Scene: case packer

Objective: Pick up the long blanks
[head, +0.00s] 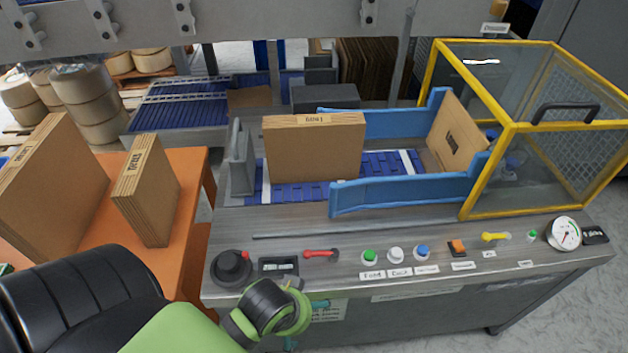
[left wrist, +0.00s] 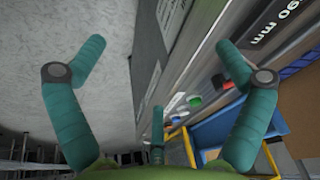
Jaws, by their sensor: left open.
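Two bundles of brown cardboard blanks stand on edge on the orange table at the left of the head view. One is the larger bundle (head: 62,196) at far left, the other a smaller bundle (head: 148,190) beside it. Another blank bundle (head: 315,150) stands upright in the machine's blue-slatted bed. The bundle labels are too small to read surely. My left gripper (head: 305,322) is low at the machine's front edge, apart from all bundles. Its teal fingers are spread and empty in the left wrist view (left wrist: 162,55). My right gripper is not visible.
The machine's front panel (head: 430,255) carries buttons, knobs and a gauge. Blue side guides (head: 400,193) lead to an opened carton (head: 458,135) at the yellow-framed guard (head: 512,165). The orange table (head: 188,175) lies left of the machine, with a narrow gap between.

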